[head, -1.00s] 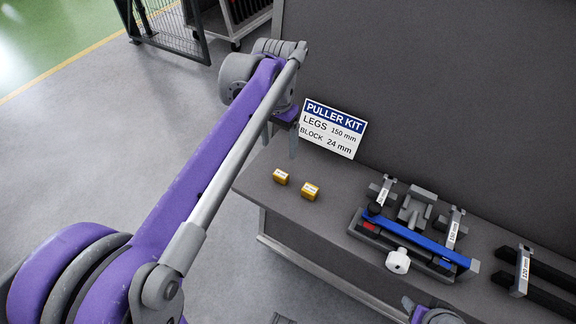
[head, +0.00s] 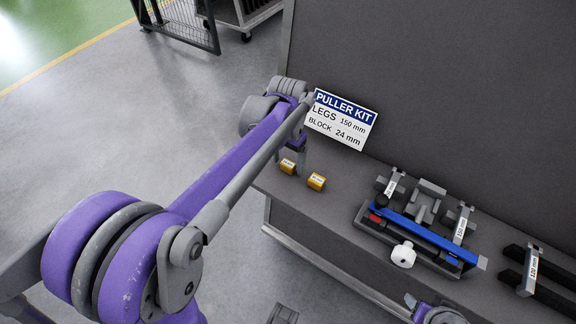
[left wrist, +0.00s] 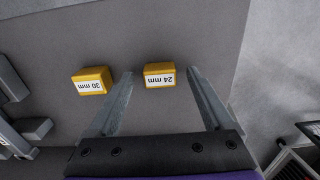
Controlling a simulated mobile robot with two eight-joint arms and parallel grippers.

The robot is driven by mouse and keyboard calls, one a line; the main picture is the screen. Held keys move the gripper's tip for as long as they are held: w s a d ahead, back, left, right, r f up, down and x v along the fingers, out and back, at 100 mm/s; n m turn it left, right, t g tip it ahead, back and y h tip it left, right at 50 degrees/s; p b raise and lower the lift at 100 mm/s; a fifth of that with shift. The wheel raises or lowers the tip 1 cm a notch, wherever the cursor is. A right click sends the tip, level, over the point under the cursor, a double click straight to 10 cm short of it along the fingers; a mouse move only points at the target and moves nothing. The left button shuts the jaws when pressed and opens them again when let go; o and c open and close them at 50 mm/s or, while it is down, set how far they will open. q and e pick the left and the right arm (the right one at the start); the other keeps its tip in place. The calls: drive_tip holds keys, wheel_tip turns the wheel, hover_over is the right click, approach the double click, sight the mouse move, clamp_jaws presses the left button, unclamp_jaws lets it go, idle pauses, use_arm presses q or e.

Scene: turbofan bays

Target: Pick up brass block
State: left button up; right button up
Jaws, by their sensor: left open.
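Two small brass-yellow blocks with white labels sit on the grey bench. In the left wrist view one block (left wrist: 159,75) reads 24 mm and the other (left wrist: 92,81) reads 30 mm. In the head view the 24 mm block (head: 288,166) is the left one, and the 30 mm block (head: 316,181) is to its right. My left gripper (head: 293,158) is open and empty at the 24 mm block. In the left wrist view its fingers (left wrist: 160,76) appear on either side of that block, without visible contact. My right gripper (head: 418,306) shows only partly at the bottom edge.
A sign (head: 340,120) reads PULLER KIT, LEGS 150 mm, BLOCK 24 mm and leans at the bench back. A puller assembly with a blue bar (head: 425,234) and labelled legs stands to the right. The bench's left end drops to open floor.

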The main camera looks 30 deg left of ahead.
use_arm(q)
clamp_jaws()
idle(0.3)
drive_tip(key=shift+r, duration=0.1)
